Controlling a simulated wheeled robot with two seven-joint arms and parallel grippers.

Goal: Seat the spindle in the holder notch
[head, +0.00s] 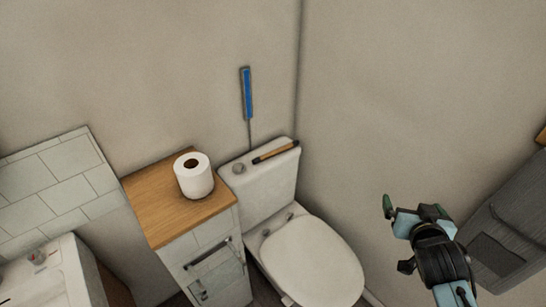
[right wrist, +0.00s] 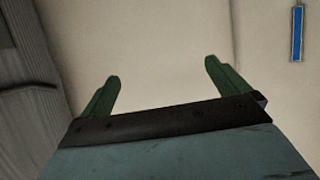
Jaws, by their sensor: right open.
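A short orange-brown bar with dark ends (head: 276,152), which looks like the spindle, lies across the lid of the toilet tank in the head view. A tall blue panel with a dark frame (head: 247,93) is on the wall above the tank, with a thin dark stem below it. I cannot tell if it is the holder, and no notch shows clearly. The blue panel also shows at the upper right of the right wrist view (right wrist: 298,35). My right gripper (head: 396,236) is open and empty, well right of the toilet. Its green fingers are spread in the right wrist view (right wrist: 162,70).
A white paper roll (head: 194,175) stands on the wooden top (head: 160,205) of a cabinet beside the tank (head: 262,190). The toilet lid (head: 312,262) is shut. A sink (head: 45,275) is at lower left, a grey cabinet (head: 505,245) at right. Bare wall is behind my gripper.

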